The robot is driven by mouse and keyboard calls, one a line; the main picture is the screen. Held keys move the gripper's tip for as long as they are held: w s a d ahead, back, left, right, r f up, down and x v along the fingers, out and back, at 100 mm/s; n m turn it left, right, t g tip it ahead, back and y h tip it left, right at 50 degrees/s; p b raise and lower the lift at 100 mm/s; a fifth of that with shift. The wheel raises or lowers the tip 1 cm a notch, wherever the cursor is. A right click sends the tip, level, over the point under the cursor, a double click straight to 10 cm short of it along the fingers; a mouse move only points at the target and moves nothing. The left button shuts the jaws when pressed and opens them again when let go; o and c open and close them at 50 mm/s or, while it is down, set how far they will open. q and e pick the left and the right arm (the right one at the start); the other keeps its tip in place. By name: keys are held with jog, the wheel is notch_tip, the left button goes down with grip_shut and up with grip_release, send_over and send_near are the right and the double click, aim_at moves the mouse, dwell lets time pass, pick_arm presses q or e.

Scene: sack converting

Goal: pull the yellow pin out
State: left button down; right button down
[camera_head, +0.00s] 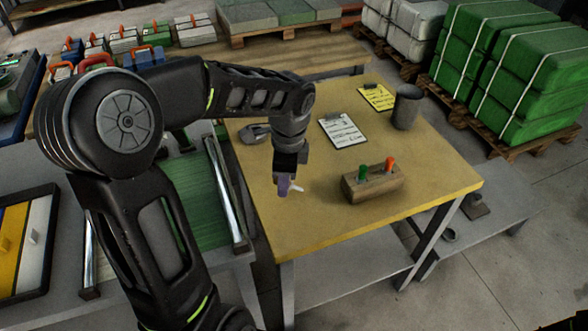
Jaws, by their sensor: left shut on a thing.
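A brown wooden block (376,187) sits on the yellow-topped table (330,226). A green pin (362,167) and an orange-red pin (390,163) stand upright in its top. I cannot make out a yellow pin in the block. My left gripper (286,186) is left of the block, apart from it, pointing down over the table. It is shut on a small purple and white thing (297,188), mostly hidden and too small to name.
A clipboard with a white sheet (342,131), a yellow-sheeted clipboard (376,97) and a dark cup (406,107) stand behind the block. A grey tool (254,133) lies at the back left. The table's front is clear.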

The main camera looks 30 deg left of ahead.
aim_at(283, 206)
dwell(0.4)
pick_arm(q)
jog(key=shift+f+b, duration=2.55)
jog(key=shift+f, duration=0.45)
jog(key=c, duration=1.2)
grip_release()
jog(key=shift+c, duration=0.2)
jog(key=shift+r, duration=0.15)
jog(key=r, duration=0.7)
jog(key=shift+w+d+r, duration=0.1)
jog(key=shift+d+r, duration=0.2)
